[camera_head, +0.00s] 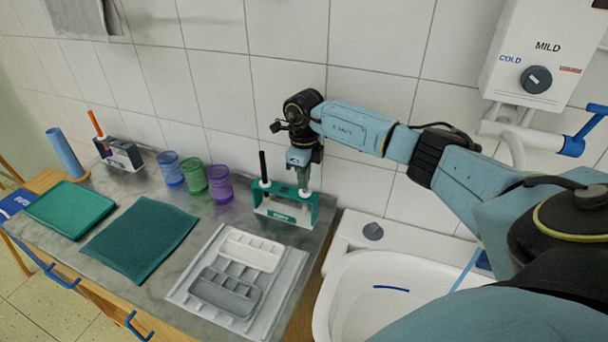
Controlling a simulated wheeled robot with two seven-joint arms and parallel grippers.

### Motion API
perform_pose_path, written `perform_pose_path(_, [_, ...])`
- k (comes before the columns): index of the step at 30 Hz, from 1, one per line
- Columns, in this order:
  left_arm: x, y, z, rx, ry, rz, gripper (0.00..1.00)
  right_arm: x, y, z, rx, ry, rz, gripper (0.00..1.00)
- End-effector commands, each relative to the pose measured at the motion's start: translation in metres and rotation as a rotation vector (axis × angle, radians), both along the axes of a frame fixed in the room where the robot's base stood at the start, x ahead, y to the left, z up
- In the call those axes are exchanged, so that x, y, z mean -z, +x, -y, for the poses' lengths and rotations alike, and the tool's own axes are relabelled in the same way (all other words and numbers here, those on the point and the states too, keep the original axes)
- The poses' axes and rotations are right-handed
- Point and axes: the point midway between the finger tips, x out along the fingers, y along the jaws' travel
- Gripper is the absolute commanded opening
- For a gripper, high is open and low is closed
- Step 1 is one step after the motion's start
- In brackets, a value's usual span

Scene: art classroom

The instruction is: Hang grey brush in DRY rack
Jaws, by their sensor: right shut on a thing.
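A green rack (284,213) stands upright on the counter against the tiled wall, left of the sink; its front label is too small to read. A black-handled brush (263,166) stands in its left part. My right gripper (303,166) is above the right part of the rack, pointing down, shut on the grey brush (304,179). The brush is upright, its lower part at the rack's top right; I cannot tell whether the rack bears it. My left gripper is not in view.
A second rack (124,156) with an orange-handled brush stands at the back left. Blue, green and purple cups (218,185) stand between the racks. A teal cloth (140,238), green tray (70,207) and palettes (225,291) lie in front. The sink (350,283) is at right.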

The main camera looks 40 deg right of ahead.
Motion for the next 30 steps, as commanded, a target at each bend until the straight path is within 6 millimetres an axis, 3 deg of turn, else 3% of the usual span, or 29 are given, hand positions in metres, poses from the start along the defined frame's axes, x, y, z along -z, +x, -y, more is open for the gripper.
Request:
perform_pose_path(11, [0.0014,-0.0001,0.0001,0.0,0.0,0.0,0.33,0.0021,0.0001,-0.0003,0.0,0.0,0.0,0.0])
perform_pose_path(12, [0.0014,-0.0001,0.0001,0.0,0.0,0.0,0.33,0.0021,0.0001,-0.0003,0.0,0.0,0.0,0.15])
perform_pose_path(17, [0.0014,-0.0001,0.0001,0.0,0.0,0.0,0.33,0.002,0.0001,-0.0002,0.0,0.0,0.001,0.36])
perform_pose_path(23, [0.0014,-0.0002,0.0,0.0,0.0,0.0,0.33,0.002,0.0001,-0.0002,0.0,0.0,0.001,0.39])
perform_pose_path(30, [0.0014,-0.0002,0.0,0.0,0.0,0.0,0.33,0.0021,0.0,-0.0001,0.0,0.0,0.0,0.65])
